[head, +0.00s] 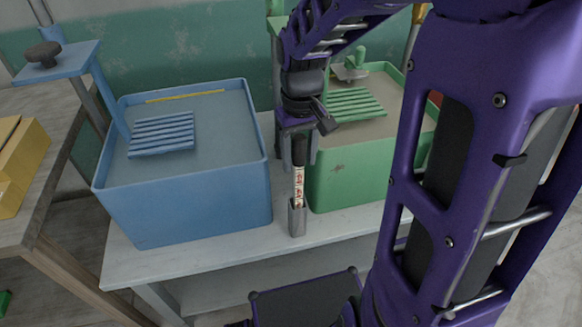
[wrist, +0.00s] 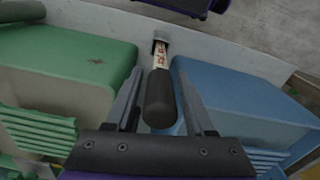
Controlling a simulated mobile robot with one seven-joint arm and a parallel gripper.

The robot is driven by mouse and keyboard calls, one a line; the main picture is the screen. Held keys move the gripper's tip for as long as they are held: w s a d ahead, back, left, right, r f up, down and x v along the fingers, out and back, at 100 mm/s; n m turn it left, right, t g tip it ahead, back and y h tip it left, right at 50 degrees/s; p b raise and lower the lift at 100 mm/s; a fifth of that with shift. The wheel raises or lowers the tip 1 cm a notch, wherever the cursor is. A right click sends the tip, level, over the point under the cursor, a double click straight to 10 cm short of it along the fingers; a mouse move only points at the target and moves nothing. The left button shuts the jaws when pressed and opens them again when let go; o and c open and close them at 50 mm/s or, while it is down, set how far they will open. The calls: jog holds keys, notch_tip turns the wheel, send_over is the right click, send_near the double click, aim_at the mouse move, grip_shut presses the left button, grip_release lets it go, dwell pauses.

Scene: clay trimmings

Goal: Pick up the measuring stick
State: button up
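The measuring stick (head: 298,187), white with red marks and a black grip at its top, stands upright in a small grey holder (head: 297,219) at the table's front edge. In the wrist view the stick (wrist: 160,54) shows its black grip toward me, and its lower end is hidden in the holder (wrist: 160,38). My gripper (head: 299,158) is above the holder, pointing down, with one finger on each side of the black grip. In the wrist view my gripper (wrist: 158,75) is open, with gaps showing between the fingers and the grip.
A blue tub (head: 190,205) stands left of the stick and a green tub (head: 350,172) right of it, both close by. Each bears a slatted rack. The pale table (head: 180,262) has a narrow free strip in front. A wooden bench (head: 50,190) stands at the left.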

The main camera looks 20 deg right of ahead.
grip_shut()
dwell(1.1)
